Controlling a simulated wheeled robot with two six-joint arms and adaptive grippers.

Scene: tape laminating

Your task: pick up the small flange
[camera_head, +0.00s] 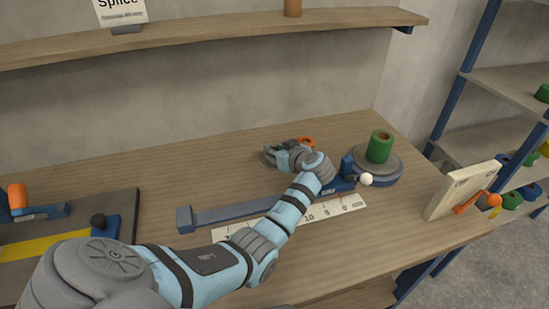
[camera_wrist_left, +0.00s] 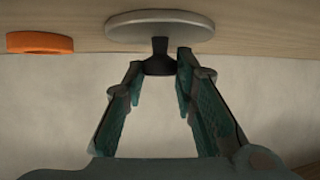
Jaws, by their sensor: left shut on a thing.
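The small flange (camera_wrist_left: 160,24) is a flat grey disc with a short black stem. It shows in the left wrist view at the top centre, with the wooden table behind it. My left gripper (camera_wrist_left: 159,63) is shut on the black stem, with one finger on each side. In the head view my left gripper (camera_head: 271,155) is low over the back middle of the table, and the flange cannot be made out there. I cannot tell whether the disc touches the table. My right gripper is not in view.
An orange ring (camera_wrist_left: 40,43) lies close to the flange; it also shows in the head view (camera_head: 307,141). A green roll (camera_head: 380,146) stands on a round grey base to the right. A blue-grey bar (camera_head: 235,211) and a white ruler (camera_head: 340,206) lie in front.

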